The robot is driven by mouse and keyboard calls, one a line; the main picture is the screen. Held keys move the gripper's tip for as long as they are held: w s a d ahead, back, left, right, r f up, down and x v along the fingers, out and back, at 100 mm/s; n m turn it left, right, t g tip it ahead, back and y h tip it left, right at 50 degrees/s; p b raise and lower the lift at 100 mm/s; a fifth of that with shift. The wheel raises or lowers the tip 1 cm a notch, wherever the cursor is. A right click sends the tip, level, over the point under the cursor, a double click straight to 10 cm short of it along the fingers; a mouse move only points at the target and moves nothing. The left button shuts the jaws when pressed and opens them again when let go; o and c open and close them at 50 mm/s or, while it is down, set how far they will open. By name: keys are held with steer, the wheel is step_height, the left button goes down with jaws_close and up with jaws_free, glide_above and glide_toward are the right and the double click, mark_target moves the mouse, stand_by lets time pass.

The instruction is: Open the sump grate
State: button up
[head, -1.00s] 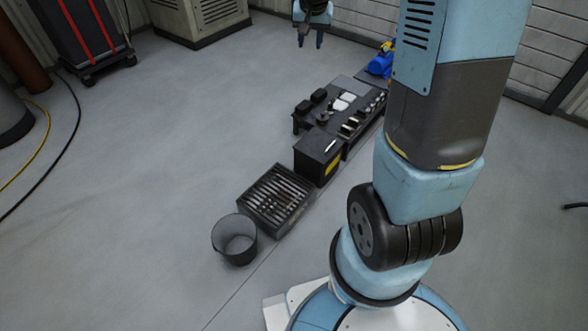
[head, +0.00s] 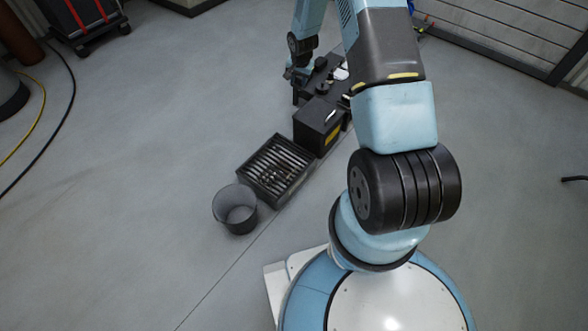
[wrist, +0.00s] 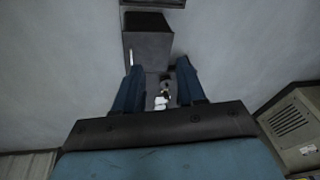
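The sump grate (head: 254,171) is a dark, slatted square in a low frame on the floor, in the middle of the head view. Its bars lie flat, and small dark bits show among them. A dark edge (wrist: 152,3) at the top of the wrist view may be its frame; I cannot tell. My gripper (wrist: 158,78) is open, its two blue-grey fingers apart with nothing held between them. In the head view it hangs beyond the grate, by the far end of the black box and bench, partly blurred against them.
A black box (head: 312,129) with a yellow label stands just beyond the grate; it also shows in the wrist view (wrist: 148,48). A low bench (head: 320,82) with small parts lies behind it. A dark bucket (head: 231,211) stands at the grate's near left.

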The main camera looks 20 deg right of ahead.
steer(key=s+f+m, duration=0.2)
steer(key=s+f, duration=0.1)
steer(key=f, duration=1.6)
steer(key=m+g+y, duration=0.1)
glide_toward(294, 170)
steer(key=f, duration=0.2)
steer(key=w+f, duration=0.1)
steer(key=f, duration=0.5)
steer(key=shift+w+a, duration=0.15)
steer(key=shift+a, duration=0.15)
steer(key=shift+c, duration=0.5)
jaws_close()
